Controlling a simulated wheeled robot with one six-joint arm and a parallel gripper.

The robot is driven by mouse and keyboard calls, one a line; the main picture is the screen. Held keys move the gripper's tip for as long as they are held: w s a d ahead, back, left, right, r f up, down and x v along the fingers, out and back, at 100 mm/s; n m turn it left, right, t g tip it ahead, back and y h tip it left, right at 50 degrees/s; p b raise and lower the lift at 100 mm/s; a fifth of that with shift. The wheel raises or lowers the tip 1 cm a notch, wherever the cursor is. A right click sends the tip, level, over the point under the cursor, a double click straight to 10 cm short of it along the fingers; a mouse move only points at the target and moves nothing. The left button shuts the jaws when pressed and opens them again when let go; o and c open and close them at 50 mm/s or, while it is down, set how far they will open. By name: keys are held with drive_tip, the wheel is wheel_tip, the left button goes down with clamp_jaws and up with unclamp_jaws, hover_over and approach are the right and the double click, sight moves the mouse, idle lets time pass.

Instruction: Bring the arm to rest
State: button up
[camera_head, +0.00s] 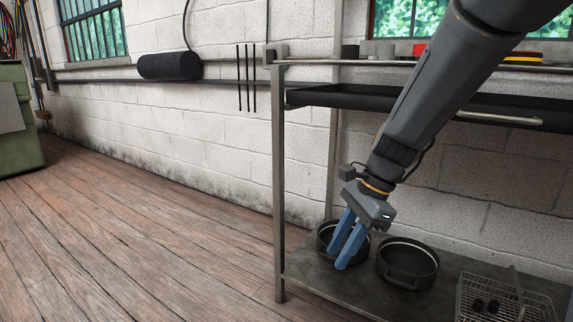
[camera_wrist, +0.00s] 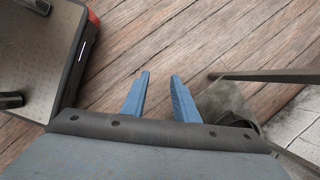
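My gripper (camera_head: 337,260) has two blue fingers and hangs tilted down on my dark grey arm. In the head view it overlaps the left dark round pan (camera_head: 323,240) on the lower shelf and hides part of it. In the wrist view the fingers (camera_wrist: 160,75) stand apart with only wooden floor between and beyond them. My gripper is open and empty. It touches nothing that I can see.
A metal shelf unit (camera_head: 279,180) stands against the white brick wall. Its lower shelf (camera_head: 312,281) also bears a second round pan (camera_head: 408,265) and a wire basket (camera_head: 475,312) with dark pieces. A dark tray (camera_head: 340,97) sits higher. Open wooden floor (camera_head: 130,230) lies left.

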drive_tip(key=s+a+r+n+h+p, duration=0.1)
drive_tip(key=s+a+r+n, duration=0.1)
drive_tip(key=s+a+n, duration=0.4)
drive_tip(key=s+a+r+n+h+p, duration=0.1)
drive_tip(key=s+a+r+n, duration=0.15)
drive_tip(key=s+n, duration=0.75)
drive_tip(key=s+a+r+n+h+p, duration=0.1)
drive_tip(key=s+a+r+n+p, duration=0.2)
drive_tip(key=s+n, duration=0.45)
drive_tip(key=d+r+m+p, duration=0.2)
drive_tip(key=d+r+p, duration=0.4)
drive_tip(key=r+p, duration=0.3)
drive_tip(key=s+d+r+m+h+p, duration=0.1)
drive_tip(key=d+r+m+p, duration=0.2)
drive_tip(key=d+r+p, duration=0.4)
drive_tip(key=d+r+m+p, duration=0.3)
drive_tip(key=d+r+p, duration=0.3)
drive_tip(key=r+p, duration=0.6)
drive_tip(key=p, duration=0.8)
drive_tip(key=shift+s+d+r, duration=0.2)
drive_tip(key=shift+s+d, duration=0.1)
drive_tip(key=shift+s, duration=0.05)
drive_tip(key=shift+m, duration=0.25)
